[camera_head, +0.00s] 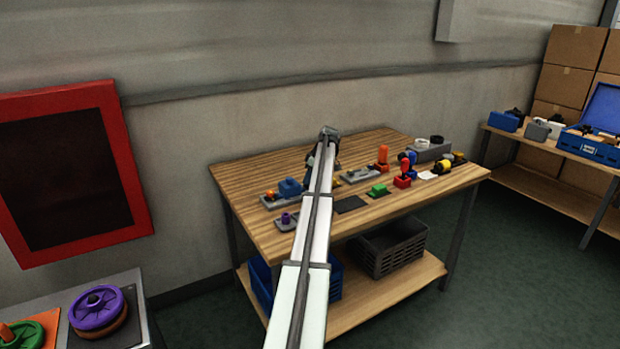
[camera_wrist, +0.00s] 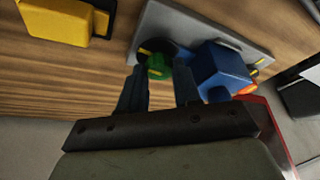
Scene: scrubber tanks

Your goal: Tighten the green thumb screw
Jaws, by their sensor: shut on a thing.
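In the wrist view the green thumb screw (camera_wrist: 158,66) sits on a dark round base on a grey plate (camera_wrist: 160,20). My gripper (camera_wrist: 160,74) has one dark finger on either side of the screw and is shut on it. A blue block (camera_wrist: 221,68) stands on the same plate just right of the fingers, with an orange part (camera_wrist: 247,89) beside it. In the head view the blue block (camera_head: 290,187) shows left of my arm, and my arm hides the green screw and the fingertips.
A yellow block (camera_wrist: 52,20) lies left of the plate in the wrist view. The bench's left back corner is bare.

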